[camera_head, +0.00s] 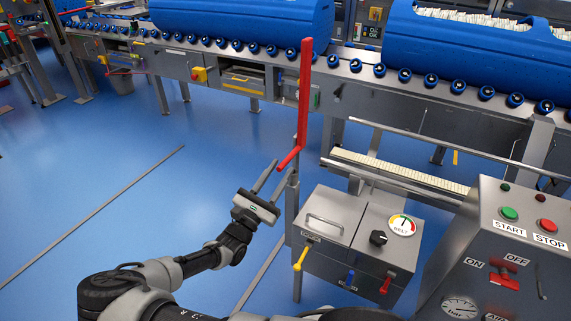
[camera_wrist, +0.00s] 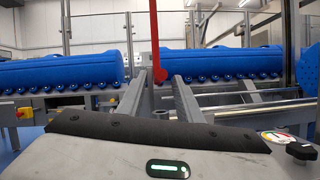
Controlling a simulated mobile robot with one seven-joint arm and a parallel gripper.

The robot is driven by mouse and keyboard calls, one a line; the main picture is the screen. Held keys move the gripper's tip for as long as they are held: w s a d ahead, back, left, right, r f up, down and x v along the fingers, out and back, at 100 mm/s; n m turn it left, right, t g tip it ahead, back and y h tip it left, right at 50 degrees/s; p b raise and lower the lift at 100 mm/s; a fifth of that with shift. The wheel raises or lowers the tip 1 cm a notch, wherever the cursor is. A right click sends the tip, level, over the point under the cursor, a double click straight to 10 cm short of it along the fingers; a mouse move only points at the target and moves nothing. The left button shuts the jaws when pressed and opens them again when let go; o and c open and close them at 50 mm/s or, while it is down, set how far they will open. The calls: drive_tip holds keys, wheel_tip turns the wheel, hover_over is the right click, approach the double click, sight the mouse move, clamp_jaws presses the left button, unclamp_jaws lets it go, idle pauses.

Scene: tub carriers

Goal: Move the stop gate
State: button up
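The stop gate looks to be the red upright bar (camera_head: 305,90) standing in front of the conveyor, on top of a grey post (camera_head: 292,205). A short red lever (camera_head: 289,158) sticks out from its lower end towards my gripper. My gripper (camera_head: 281,168) is open and empty, its two fingers pointing at this lever from the lower left. In the wrist view the red bar (camera_wrist: 155,35) comes down between the fingertips, and its lower end shows between them. I cannot tell whether the fingers touch the lever.
Blue tubs (camera_head: 240,18) sit on the roller conveyor (camera_head: 375,95) behind. A grey box with a belt dial (camera_head: 402,226) and coloured levers stands right of the post. A START/STOP panel (camera_head: 510,225) is at far right. Blue floor at left is open.

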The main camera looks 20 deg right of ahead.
sight(286, 160)
drive_tip(key=shift+x, duration=1.95)
clamp_jaws()
